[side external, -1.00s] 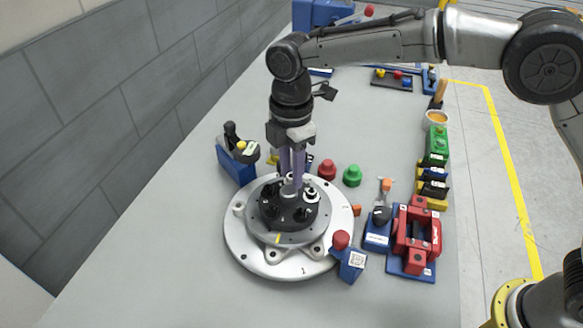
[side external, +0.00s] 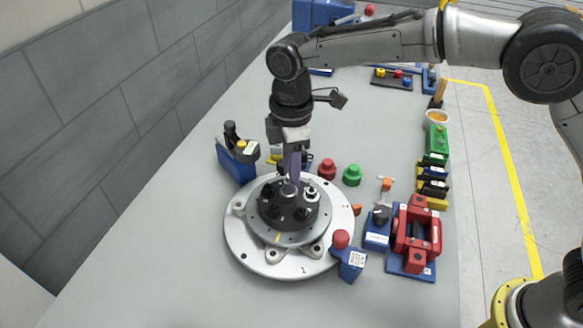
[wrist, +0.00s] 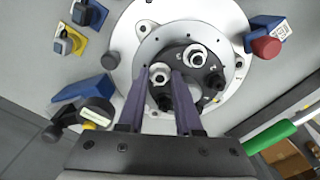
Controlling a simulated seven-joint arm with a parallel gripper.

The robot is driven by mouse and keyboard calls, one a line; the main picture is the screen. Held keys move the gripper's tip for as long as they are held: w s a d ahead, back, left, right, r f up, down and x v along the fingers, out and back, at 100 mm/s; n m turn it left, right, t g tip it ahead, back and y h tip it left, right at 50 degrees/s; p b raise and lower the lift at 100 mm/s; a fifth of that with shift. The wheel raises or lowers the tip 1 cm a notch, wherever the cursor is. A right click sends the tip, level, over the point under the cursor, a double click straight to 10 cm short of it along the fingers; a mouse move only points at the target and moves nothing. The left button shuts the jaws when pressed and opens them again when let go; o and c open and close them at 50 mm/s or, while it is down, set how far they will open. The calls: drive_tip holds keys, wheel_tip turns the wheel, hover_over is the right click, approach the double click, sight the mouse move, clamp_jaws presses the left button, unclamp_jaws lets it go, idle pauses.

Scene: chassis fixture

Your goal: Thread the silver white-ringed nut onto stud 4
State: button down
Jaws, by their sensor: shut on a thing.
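My gripper (side external: 290,183) points down over the dark hub (side external: 278,222) of the round fixture. In the wrist view its purple fingers (wrist: 160,73) are shut on a silver nut (wrist: 159,76) with a pale ring, at one of the hub's stud positions. The stud's number cannot be read, and how far the nut sits on the stud is hidden. A second silver nut (wrist: 196,57) with a white ring sits at a neighbouring position, apart from the fingers; it also shows in the side view (side external: 310,193). Black studs or caps (wrist: 215,80) stand on the same hub.
The silver base plate (side external: 260,262) surrounds the hub. A blue block with a red knob (side external: 342,240) stands close at its front right, and a blue holder (side external: 237,166) at its back left. Red and green knobs (side external: 352,175) and a red vise (side external: 416,237) stand to the right.

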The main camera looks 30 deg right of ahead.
drive_tip(key=m, duration=0.3)
drive_tip(key=shift+s+f, duration=0.1)
drive_tip(key=shift+f, duration=0.1)
drive_tip(key=shift+m, duration=0.3)
drive_tip(key=shift+m, duration=1.5)
drive_tip(key=shift+m, duration=1.2)
drive_tip(key=shift+f+m, duration=0.1)
drive_tip(key=shift+m, duration=0.4)
